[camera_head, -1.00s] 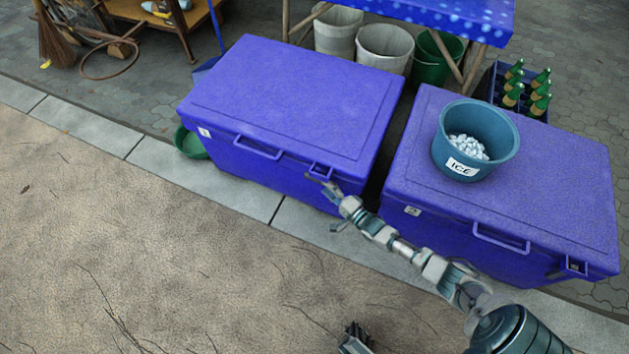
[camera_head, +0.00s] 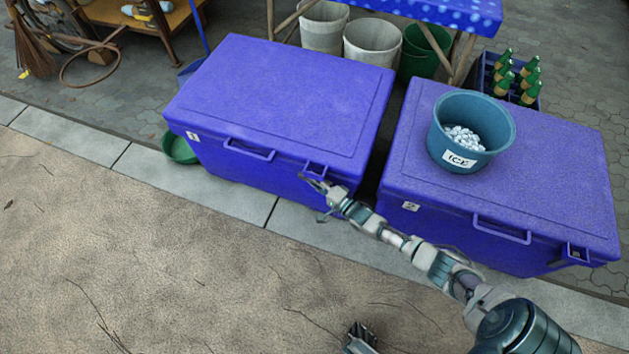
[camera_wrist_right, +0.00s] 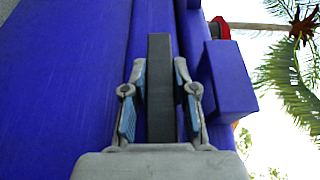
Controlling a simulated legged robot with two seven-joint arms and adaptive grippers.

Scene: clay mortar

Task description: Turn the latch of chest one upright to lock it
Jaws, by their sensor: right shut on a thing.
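Chest one (camera_head: 270,95) is the blue-purple chest on the left, lid closed, with a small label at its left front corner. My right gripper (camera_head: 314,183) is at the right part of its front, just below the recessed latch housing (camera_head: 315,169). In the right wrist view the gripper (camera_wrist_right: 160,100) has its padded fingers on either side of a dark upright bar, the latch (camera_wrist_right: 160,85), and is shut on it. The latch's angle on the chest is too small to tell in the head view. A dark part of mine at the bottom edge may be my left gripper (camera_head: 361,338); its jaws are unclear.
A second blue chest (camera_head: 560,150) stands to the right, a narrow gap away, with an ICE bucket (camera_head: 437,130) on its lid. Buckets and a bottle crate (camera_head: 487,75) are behind. The ground in front (camera_head: 150,260) is clear.

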